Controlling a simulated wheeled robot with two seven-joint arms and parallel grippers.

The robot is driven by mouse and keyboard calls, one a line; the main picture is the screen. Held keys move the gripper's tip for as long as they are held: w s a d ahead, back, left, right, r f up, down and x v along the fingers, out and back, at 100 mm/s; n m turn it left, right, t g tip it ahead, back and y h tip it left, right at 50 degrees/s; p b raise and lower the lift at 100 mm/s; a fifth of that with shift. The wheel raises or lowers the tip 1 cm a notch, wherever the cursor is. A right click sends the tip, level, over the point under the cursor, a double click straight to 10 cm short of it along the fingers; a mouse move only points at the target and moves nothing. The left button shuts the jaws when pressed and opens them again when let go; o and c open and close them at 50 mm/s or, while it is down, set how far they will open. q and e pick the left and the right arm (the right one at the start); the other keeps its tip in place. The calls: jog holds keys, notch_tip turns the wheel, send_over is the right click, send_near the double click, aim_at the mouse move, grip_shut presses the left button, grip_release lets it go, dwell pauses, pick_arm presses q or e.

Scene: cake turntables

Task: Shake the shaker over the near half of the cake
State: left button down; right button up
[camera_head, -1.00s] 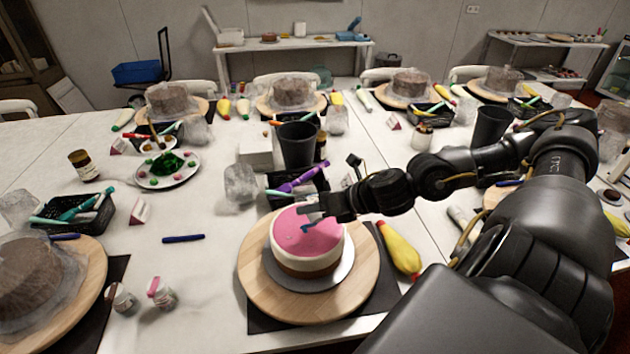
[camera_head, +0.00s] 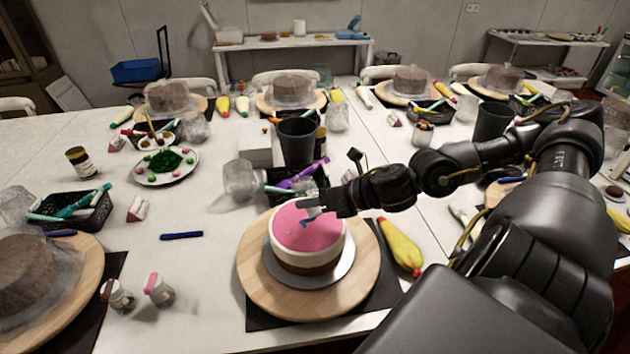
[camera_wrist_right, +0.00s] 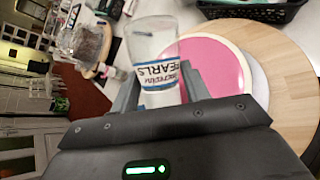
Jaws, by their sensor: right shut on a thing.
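The cake (camera_head: 290,238) has a pink top and a white and brown side. It stands on a silver board on a round wooden turntable (camera_head: 262,300) at the near middle; its pink top also shows in the right wrist view (camera_wrist_right: 214,60). My right gripper (camera_head: 318,207) is over the cake's top, toward the far right side. It is shut on a clear shaker with a "PEARLS" label (camera_wrist_right: 157,72), seen between the fingers in the right wrist view. In the head view the shaker is small and partly hidden by the gripper. My left gripper is not in view.
A yellow piping bag (camera_head: 400,247) lies to the right. A dark cup (camera_head: 297,142) and a black basket are behind the cake. A blue pen (camera_head: 181,235) lies on clear table at left.

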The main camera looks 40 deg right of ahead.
jog(key=shift+w+r, duration=0.35)
jog(key=shift+s+f+b, duration=0.3)
jog(key=shift+f+b, duration=0.25)
jog(key=shift+b, duration=0.15)
jog(key=shift+s+r, duration=0.1)
jog(key=shift+s, duration=0.05)
jog(key=shift+r, duration=0.15)
jog(key=d+g+p, duration=0.2)
jog(key=p, duration=0.5)
jog(key=shift+m, duration=0.4)
jog(key=shift+d+f, duration=0.15)
jog(key=shift+f, duration=0.2)
jog(key=shift+w+a+r+p, duration=0.1)
jog(key=shift+w+a+p, duration=0.15)
jog(key=shift+a, duration=0.4)
jog(key=shift+w+a+p, duration=0.2)
jog(key=shift+a+p, duration=0.1)
jog(key=shift+a, duration=0.4)
jog(key=shift+w+a+r+p, duration=0.1)
jog(key=shift+w+a+p, duration=0.15)
jog(key=shift+a, duration=0.4)
jog(key=shift+a+f, duration=0.15)
jog(key=shift+a, duration=0.4)
